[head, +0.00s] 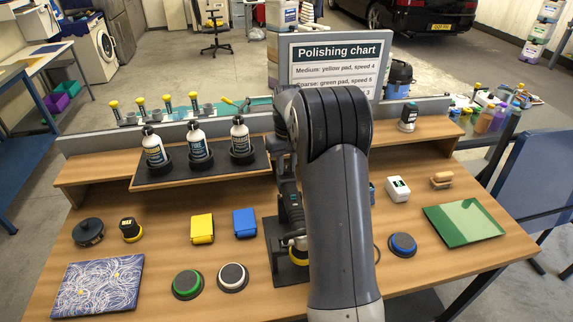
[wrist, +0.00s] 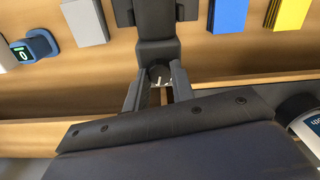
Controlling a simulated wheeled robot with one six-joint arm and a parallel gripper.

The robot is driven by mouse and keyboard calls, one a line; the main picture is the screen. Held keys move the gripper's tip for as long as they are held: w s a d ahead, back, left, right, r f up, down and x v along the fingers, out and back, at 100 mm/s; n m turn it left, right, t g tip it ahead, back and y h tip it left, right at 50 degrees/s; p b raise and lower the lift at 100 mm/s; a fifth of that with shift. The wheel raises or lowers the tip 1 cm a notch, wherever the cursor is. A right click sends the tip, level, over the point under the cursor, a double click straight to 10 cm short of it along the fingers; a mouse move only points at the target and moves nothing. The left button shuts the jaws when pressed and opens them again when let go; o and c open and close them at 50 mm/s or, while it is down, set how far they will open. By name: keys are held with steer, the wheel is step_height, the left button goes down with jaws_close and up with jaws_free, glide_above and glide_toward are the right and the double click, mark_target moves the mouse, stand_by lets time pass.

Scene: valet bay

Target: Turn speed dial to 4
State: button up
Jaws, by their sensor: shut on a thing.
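In the wrist view my gripper (wrist: 158,88) has its two grey fingers on either side of a small dark round dial (wrist: 160,75) with white marks. It is shut on this dial, at the end of the dark polisher body (wrist: 155,22). I cannot read the dial's number. In the head view the polisher (head: 291,207) stands on a dark base plate (head: 274,235), with a yellow ring near its bottom. My arm covers its right side, the dial and my gripper there. The polishing chart (head: 337,68) reads "Medium: yellow pad, speed 4".
Left of the polisher are a blue box (head: 245,223), a yellow box (head: 202,228) and round pads (head: 187,284). Bottles (head: 198,142) stand on a raised tray behind. A small blue unit showing 0 (wrist: 36,47) and a grey block (wrist: 85,22) are at the wrist view's left.

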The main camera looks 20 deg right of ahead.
mark_target(287, 168)
steer(key=o, duration=1)
steer(key=shift+r, duration=0.1)
step_height(287, 168, up, 11)
steer(key=b, duration=0.1)
steer(key=shift+d+f, duration=0.1)
steer(key=shift+f, duration=0.1)
step_height(287, 168, down, 11)
steer(key=shift+r+p, duration=0.1)
steer(key=shift+p, duration=0.35)
